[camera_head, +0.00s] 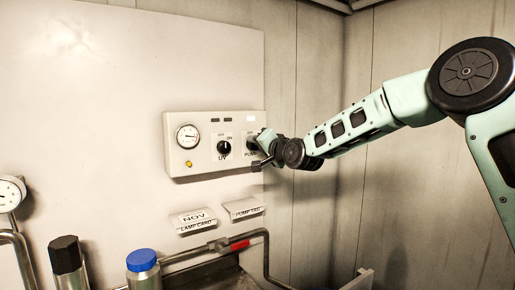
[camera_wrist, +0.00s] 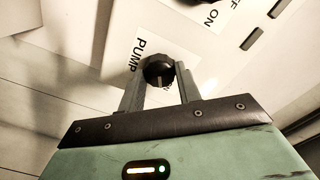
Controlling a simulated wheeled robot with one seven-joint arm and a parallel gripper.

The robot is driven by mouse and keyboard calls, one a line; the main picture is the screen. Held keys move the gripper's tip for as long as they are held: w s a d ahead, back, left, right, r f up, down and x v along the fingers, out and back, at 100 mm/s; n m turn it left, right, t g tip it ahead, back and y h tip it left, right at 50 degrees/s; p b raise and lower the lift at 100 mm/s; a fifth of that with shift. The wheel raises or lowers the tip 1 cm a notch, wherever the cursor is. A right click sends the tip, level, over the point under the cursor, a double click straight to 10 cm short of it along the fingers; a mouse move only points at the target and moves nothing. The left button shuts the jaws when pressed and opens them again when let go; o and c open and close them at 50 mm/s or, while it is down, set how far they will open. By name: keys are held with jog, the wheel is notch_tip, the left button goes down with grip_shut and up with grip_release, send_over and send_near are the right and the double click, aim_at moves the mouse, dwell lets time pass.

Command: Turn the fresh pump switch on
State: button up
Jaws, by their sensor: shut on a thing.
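In the head view my gripper (camera_head: 262,158) reaches the right end of the white control box (camera_head: 180,160) and hides most of the pump knob. The knob's exact pointer direction is hard to tell.
Below are two paper cards, a pipe with a red handle (camera_head: 240,245), a blue-capped cylinder (camera_head: 142,262) and a black-capped cylinder (camera_head: 66,257). The wall at right is bare.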

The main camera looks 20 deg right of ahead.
jog(key=o, duration=1)
jog(key=b+v, duration=0.3)
jog(key=v, duration=1.4)
jog(key=shift+s, duration=0.25)
jog(key=shift+d, duration=0.1)
